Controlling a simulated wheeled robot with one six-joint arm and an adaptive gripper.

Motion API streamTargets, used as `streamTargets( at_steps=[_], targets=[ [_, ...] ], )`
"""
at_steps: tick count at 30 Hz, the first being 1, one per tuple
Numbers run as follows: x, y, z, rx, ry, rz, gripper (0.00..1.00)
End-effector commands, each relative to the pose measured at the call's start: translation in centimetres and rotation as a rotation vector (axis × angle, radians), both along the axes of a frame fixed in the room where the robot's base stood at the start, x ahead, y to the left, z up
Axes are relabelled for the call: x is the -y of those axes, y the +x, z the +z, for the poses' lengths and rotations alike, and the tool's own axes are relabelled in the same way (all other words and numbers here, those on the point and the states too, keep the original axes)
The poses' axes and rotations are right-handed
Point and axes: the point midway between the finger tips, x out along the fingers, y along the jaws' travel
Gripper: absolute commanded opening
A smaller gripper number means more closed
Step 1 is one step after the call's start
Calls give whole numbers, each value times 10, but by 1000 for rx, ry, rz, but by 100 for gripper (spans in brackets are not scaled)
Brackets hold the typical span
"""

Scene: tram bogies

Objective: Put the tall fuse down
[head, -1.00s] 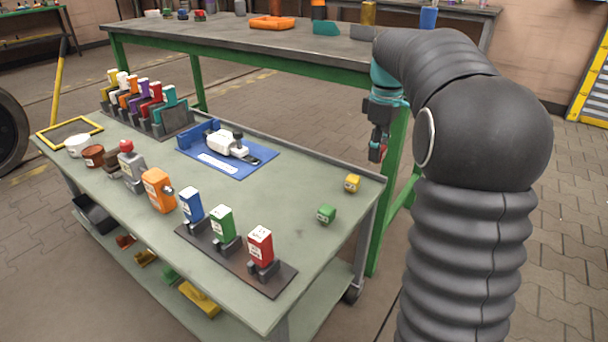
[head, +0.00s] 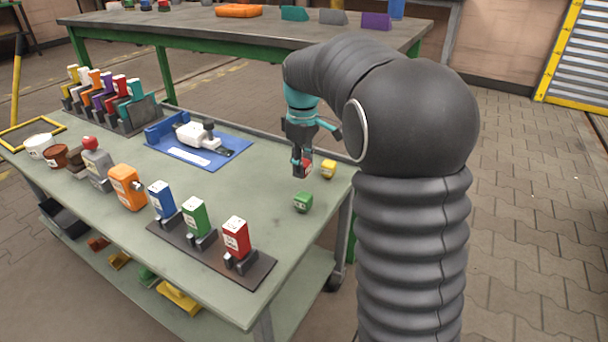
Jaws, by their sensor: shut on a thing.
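My gripper (head: 301,164) is at the right end of the green-grey table, pointing down. It is shut on a small red thing, seemingly the tall fuse (head: 306,167), which is mostly hidden between the dark fingers. I cannot tell whether its bottom touches the table top. A green block (head: 303,203) lies nearer the camera than the gripper, and a yellow block (head: 328,169) lies just to the right of it.
A blue mat (head: 222,157) with a white device lies left of the gripper. A dark rack (head: 256,274) holds blue, green and red pieces at the near edge. Bare table top (head: 250,195) lies between them. A raised rim (head: 265,137) runs along the far edge.

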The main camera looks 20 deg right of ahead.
Motion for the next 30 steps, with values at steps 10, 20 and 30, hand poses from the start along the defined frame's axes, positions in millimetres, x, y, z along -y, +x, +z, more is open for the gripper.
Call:
streamTargets(
  at_steps=[10,20,30],
  targets=[
    [0,0,-31,0,0,1,0],
    [0,0,-34,-1,0,1,49],
    [0,0,-33,-1,1,0,59]
  ],
)
